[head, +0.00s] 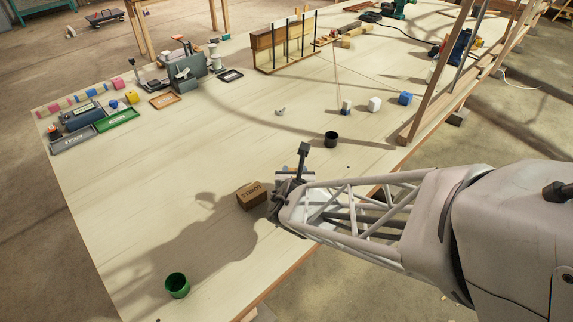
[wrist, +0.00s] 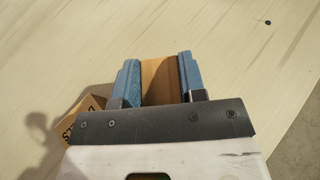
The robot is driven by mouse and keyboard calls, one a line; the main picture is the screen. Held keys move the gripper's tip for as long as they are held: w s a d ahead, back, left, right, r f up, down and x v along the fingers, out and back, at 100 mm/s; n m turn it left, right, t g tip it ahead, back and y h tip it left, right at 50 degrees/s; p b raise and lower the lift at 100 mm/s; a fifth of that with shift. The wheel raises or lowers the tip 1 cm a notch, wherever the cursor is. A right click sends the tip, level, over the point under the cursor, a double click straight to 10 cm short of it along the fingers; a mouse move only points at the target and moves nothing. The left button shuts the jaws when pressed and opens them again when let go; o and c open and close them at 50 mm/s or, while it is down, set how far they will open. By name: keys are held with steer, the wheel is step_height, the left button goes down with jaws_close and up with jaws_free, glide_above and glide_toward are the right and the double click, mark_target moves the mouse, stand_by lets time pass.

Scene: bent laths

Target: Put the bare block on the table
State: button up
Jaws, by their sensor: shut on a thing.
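My gripper (wrist: 159,75) is shut on a bare wooden block (wrist: 159,84), its two blue-padded fingers on either side of it. The block is plain tan with no paint, and its lower part is hidden behind the dark gripper bar. In the head view my gripper (head: 287,186) is over the front part of the pale table (head: 130,215), and the block is mostly hidden there by my arm. I cannot tell whether the block touches the table.
A brown lettered box (head: 251,194) stands just left of my gripper. A black cup (head: 331,139), a white block (head: 374,104) and a blue block (head: 405,98) are farther back. A green cup (head: 177,285) stands at the front left. The left middle of the table is clear.

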steer(key=shift+w+a+f, duration=0.1)
steer(key=shift+w+a, duration=0.2)
steer(key=shift+w, duration=0.7)
steer(key=shift+w+a+f, duration=0.1)
steer(key=shift+w+a, duration=0.25)
steer(key=shift+w, duration=0.6)
steer(key=shift+w+a+f, duration=0.1)
steer(key=shift+w+a, duration=0.2)
steer(key=shift+w, duration=0.7)
steer(key=shift+w+a, duration=0.1)
steer(key=shift+w, duration=0.2)
steer(key=shift+f, duration=1.8)
steer(key=shift+f, duration=0.15)
steer(key=o, duration=0.9)
